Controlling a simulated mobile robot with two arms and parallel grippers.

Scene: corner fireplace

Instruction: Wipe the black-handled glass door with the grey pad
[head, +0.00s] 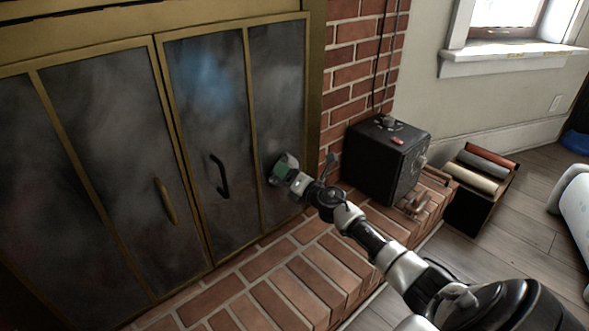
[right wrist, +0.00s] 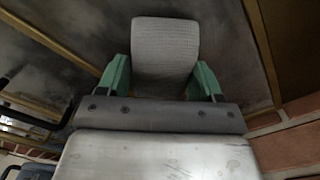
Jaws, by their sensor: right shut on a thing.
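The black-handled glass door (head: 205,110) is the right one of the fireplace's two doors. It has two smoky, smudged panes in a brass frame, and its black handle (head: 219,176) is on the left pane. My right gripper (head: 283,166), with green fingers, is in front of the lower part of the right pane. In the right wrist view the grey pad (right wrist: 165,48) is between the green fingers, its textured face toward the camera and the glass behind it. I cannot tell whether the pad touches the glass. My left gripper is not in view.
The left door (head: 100,110) has a brass handle (head: 166,201). A brick hearth (head: 285,285) runs below the doors. A black box-shaped device (head: 380,160) stands on the hearth, right of my gripper. A dark box of rolls (head: 480,195) is beside it on the floor.

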